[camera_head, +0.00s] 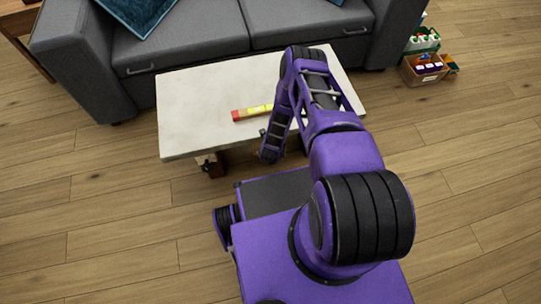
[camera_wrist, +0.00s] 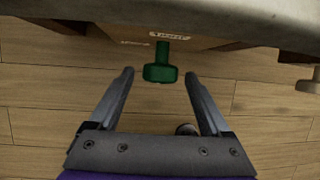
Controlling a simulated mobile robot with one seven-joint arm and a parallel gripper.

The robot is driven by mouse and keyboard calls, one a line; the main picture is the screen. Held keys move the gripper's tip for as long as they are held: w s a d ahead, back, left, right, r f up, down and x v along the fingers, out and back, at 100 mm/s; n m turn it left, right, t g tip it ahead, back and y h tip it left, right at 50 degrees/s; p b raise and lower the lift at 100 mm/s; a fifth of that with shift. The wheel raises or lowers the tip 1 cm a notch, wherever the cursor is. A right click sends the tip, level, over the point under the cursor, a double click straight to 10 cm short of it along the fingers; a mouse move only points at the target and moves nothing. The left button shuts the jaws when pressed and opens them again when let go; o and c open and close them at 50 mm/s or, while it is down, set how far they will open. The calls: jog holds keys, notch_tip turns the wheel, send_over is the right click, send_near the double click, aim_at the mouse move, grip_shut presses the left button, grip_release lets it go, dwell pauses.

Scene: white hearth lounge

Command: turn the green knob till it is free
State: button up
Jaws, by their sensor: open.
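The green knob (camera_wrist: 161,73) shows in the wrist view, with a narrower green stem running to a brown wooden panel (camera_wrist: 203,44) under the pale tabletop. A small label with lettering is on the panel above the knob. My gripper (camera_wrist: 159,76) is open, its two dark fingers pointing toward the panel. In the picture the knob lies between the fingertips, with space on both sides; I cannot tell whether it is within their reach in depth. I cannot make out the knob in the head view, where my purple arm covers part of the table's near edge.
The pale table (camera_head: 190,100) carries a red and yellow bar (camera_head: 254,112). A brown wooden part (camera_head: 210,165) shows below its near left edge. A grey sofa (camera_head: 190,35) stands behind. Boxes with small items (camera_head: 424,68) are at the right. Wooden floor is open around.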

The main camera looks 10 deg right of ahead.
grip_shut()
dwell(0.4)
jog(key=shift+a+f+n+t+h, duration=0.15)
jog(key=shift+n+h, duration=0.15)
jog(key=shift+h, duration=1.05)
jog(key=shift+a+n+t+h, duration=0.1)
jog(key=shift+a+n+h, duration=0.15)
jog(key=shift+h, duration=1.05)
jog(key=shift+a+f+n+t+h, duration=0.15)
jog(key=shift+n+h, duration=0.2)
jog(key=shift+h, duration=1)
jog(key=shift+r+h, duration=0.1)
jog(key=shift+h, duration=0.2)
grip_release()
